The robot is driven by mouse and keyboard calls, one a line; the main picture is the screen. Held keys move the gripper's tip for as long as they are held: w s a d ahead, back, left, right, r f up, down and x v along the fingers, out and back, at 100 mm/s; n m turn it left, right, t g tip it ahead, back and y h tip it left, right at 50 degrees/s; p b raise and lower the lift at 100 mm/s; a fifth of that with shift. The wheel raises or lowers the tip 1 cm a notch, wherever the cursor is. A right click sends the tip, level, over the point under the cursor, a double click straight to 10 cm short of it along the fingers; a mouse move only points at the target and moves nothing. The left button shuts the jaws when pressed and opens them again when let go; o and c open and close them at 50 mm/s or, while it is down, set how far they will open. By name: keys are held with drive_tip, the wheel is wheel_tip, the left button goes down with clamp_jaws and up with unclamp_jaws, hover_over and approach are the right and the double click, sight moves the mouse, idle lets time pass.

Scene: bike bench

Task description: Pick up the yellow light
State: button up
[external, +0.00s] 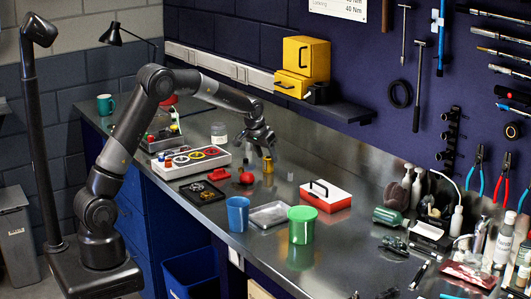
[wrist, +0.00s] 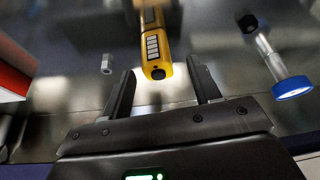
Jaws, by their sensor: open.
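The yellow light (wrist: 153,43) is a slim yellow body with a dark end and pale segments along its side. My gripper (wrist: 163,84) is open and holds nothing.
A red ball (external: 247,178), red-and-white case (external: 325,196), blue cup (external: 238,213) and green cup (external: 302,225) stand on the bench. A shelf (external: 338,110) juts out behind.

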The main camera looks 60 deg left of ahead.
sight(270, 161)
drive_tip(key=x, duration=0.4)
drive_tip(key=shift+w+d+f, duration=0.1)
drive_tip(key=shift+f, duration=0.05)
drive_tip(key=c, duration=1.1)
